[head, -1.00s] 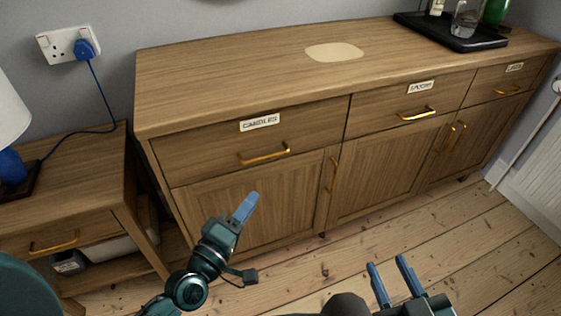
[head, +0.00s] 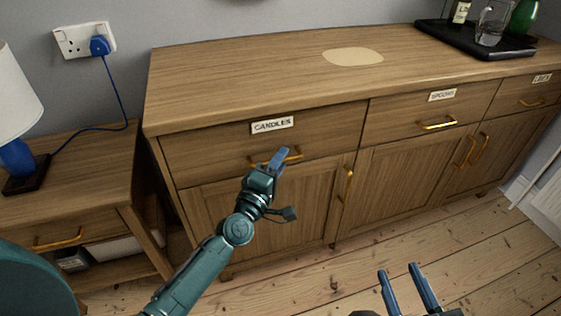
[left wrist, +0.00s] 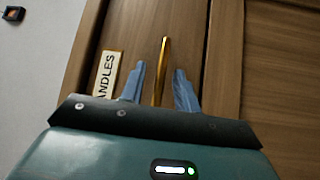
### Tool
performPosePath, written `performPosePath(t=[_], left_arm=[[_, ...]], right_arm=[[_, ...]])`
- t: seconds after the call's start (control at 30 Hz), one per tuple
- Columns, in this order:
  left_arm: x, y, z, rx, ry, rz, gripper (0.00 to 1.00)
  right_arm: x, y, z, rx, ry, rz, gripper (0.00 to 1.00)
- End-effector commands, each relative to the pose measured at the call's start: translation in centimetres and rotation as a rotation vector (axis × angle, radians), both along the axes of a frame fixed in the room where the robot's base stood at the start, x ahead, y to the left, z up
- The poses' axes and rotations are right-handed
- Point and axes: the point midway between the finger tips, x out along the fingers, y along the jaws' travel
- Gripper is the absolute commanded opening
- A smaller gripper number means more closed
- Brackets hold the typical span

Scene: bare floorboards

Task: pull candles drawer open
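The candles drawer (head: 215,149) is the left one in the top row of the wooden sideboard, and it is shut. Its white label (head: 272,125) reads CANDLES and also shows in the left wrist view (left wrist: 108,75). Its brass bar handle (head: 292,155) is partly hidden behind my left gripper (head: 279,158). In the left wrist view the handle (left wrist: 163,62) stands between the two blue fingers of my left gripper (left wrist: 160,85), with a gap on each side. The left gripper is open. My right gripper (head: 408,285) is open and empty, low over the floor.
A side table (head: 85,185) with a lamp (head: 15,110) stands at left. Floorboards in front are clear.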

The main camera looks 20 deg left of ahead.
Motion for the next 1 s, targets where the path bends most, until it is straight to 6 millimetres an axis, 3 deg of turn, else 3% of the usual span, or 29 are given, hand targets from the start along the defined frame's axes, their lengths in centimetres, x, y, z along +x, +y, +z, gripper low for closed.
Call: performPosePath(t=[0.37, 0.73, 1.0], left_arm=[[0.51, -0.12, 0.09, 0.001, 0.0, -0.001, 0.31], [0.48, -0.11, 0.09, 0.001, 0.0, -0.001, 0.0], [0.47, -0.11, 0.08, 0.001, 0.0, -0.001, 0.0]], right_arm=[[-0.01, 0.04, 0.0, 0.0, -0.004, 0.002, 0.36], [-0.02, 0.06, -0.04, -0.001, -0.003, 0.003, 0.36], [-0.01, 0.08, -0.08, -0.001, -0.002, 0.002, 0.36]])
